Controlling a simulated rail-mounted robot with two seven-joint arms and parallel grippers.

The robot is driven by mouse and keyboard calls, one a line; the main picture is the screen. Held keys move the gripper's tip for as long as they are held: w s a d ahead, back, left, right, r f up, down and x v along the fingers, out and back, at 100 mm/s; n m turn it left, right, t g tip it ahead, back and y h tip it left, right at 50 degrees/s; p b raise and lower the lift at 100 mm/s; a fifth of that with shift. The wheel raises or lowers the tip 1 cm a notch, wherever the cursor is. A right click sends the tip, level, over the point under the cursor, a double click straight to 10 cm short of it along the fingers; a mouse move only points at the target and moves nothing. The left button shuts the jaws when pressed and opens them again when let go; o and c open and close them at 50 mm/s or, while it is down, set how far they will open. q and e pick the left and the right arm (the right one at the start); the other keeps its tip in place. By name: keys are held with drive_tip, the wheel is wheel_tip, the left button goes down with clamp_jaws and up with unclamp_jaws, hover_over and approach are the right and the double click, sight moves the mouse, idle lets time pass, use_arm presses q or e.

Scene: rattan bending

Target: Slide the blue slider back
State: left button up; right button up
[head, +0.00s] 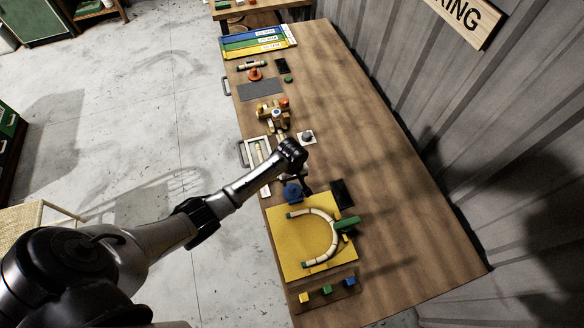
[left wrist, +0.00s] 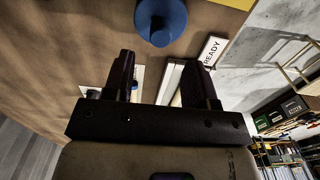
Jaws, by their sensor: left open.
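A blue round-topped piece (head: 293,192) stands at the upper left corner of the yellow board (head: 283,250). I cannot tell for sure that it is the slider. It also shows as a blue disc-shaped knob (left wrist: 160,20) in the left wrist view, ahead of the fingers. My left gripper (head: 304,184) is over the table just above that piece in the head view, partly hidden by its own wrist. In the left wrist view the left gripper (left wrist: 160,72) has its fingers apart with nothing held between them. My right gripper is not in view.
A curved segmented piece (head: 330,228) and a green block (head: 347,223) lie on the yellow board. A strip (head: 340,292) with small coloured blocks is at the near end. A white-framed tray (head: 264,182) is left of my gripper. The table's right side is clear.

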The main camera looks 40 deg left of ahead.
sight(292, 185)
use_arm(q)
wheel_tip(292, 185, up, 8)
drive_tip(key=shift+f, duration=0.25)
idle(0.6)
